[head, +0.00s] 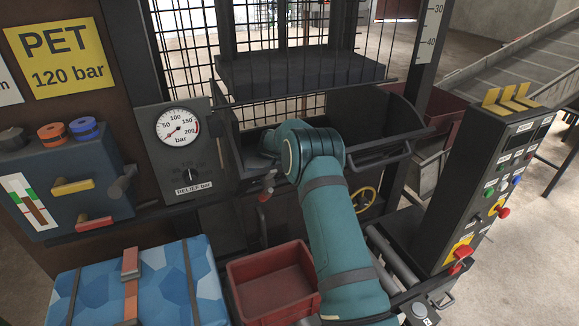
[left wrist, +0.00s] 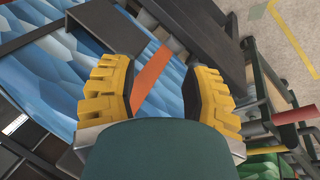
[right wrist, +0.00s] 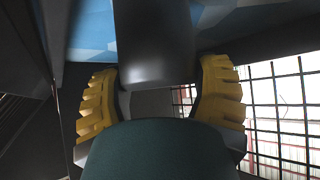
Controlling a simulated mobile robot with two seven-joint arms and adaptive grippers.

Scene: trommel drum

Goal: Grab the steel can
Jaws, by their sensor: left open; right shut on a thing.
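In the right wrist view my right gripper (right wrist: 158,88) is shut on a dark grey, smooth cylinder, which I take as the steel can (right wrist: 153,40). The can lies between the two yellow fingers and runs up past the top edge. In the head view my right arm reaches into the dark hopper (head: 380,118) below the barred cage; its wrist hides the gripper and the can. In the left wrist view my left gripper (left wrist: 160,75) is open, with nothing between its fingers; a blue patterned bale (left wrist: 60,65) with an orange strap (left wrist: 152,80) lies beyond it.
The blue bale (head: 150,285) and a red bin (head: 272,283) sit in front of the machine. A gauge panel (head: 180,150) stands left of the hopper. A control post (head: 480,195) with buttons stands right. A black barred cage (head: 280,45) rises behind.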

